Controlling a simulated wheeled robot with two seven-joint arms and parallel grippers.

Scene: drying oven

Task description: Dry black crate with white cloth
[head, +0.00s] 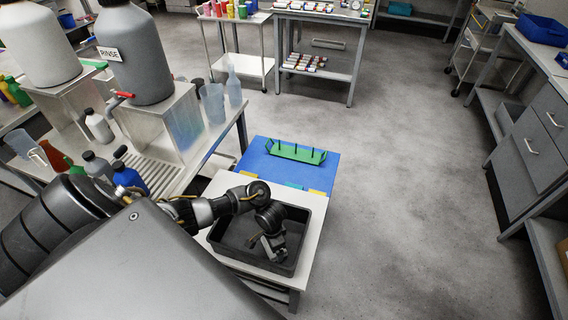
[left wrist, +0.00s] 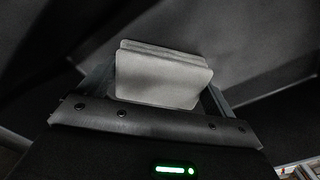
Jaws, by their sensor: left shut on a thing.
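The black crate (head: 301,232) sits on a white-topped stand in the lower middle of the head view. Its dark inside also fills the background of the left wrist view (left wrist: 262,45). My left gripper (head: 272,246) reaches down into the crate. The cloth is hard to make out in the head view. I cannot tell whether it touches the crate. My right gripper is not in view.
A blue mat (head: 262,160) with a green rack (head: 297,152) lies just behind the crate. A bench at left holds bottles and a large grey RINSE container (head: 140,62). Grey floor to the right is clear up to a drawer cabinet (head: 540,140).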

